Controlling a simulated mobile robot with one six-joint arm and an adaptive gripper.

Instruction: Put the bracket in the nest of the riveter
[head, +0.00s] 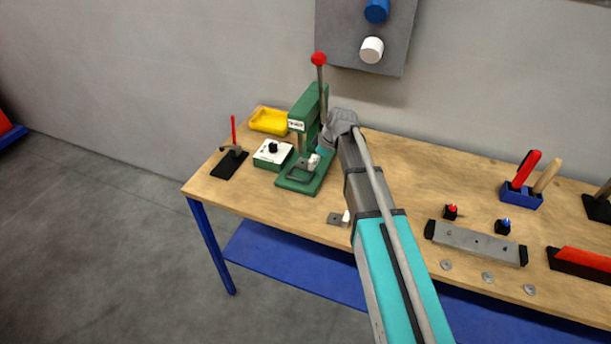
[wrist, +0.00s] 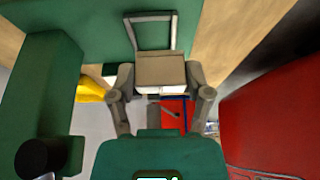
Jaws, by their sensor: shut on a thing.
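The green riveter (head: 308,110) stands at the left of the bench, with a red-knobbed lever. Its nest, a small grey rectangular frame (head: 298,171), lies on the green base; it also shows at the top of the wrist view (wrist: 150,30). My gripper (head: 315,160) is over the right side of that base. In the wrist view my gripper (wrist: 160,76) is shut on the bracket (wrist: 160,68), a grey-brown piece between both fingers. The bracket overlaps the near edge of the nest in the picture; whether they touch I cannot tell.
A green control box (head: 272,154) and a black stand with a red handle (head: 230,162) are left of the riveter. A yellow tray (head: 269,121) is behind. A small grey plate (head: 335,219) lies at the front edge. Bench right of my arm holds blocks and tools.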

